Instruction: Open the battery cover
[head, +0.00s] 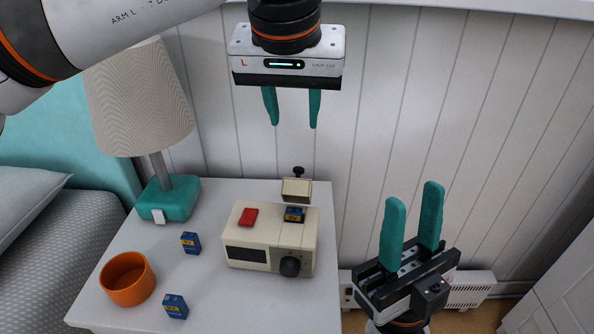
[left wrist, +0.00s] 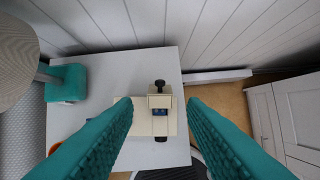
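A cream radio-like device (head: 240,222) with a red button (head: 248,217) and a dark dial stands on the white table. Its battery cover (head: 296,190) stands raised at the back edge, black knob (head: 298,171) on top. Below it, a blue and yellow battery (head: 293,214) shows in the opening. The left wrist view also shows the cover (left wrist: 160,101) and the knob (left wrist: 160,84). My left gripper (head: 292,126) is open and empty, pointing down above the cover and apart from it. My right gripper (head: 414,192) is open and empty, pointing up right of the table.
Two blue batteries (head: 190,243) (head: 175,306) stand loose on the white table (head: 225,310), left of the device. An orange bowl (head: 127,292) is at the left edge. A lamp with a teal base (head: 180,203) stands at the back left. A panelled wall is behind.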

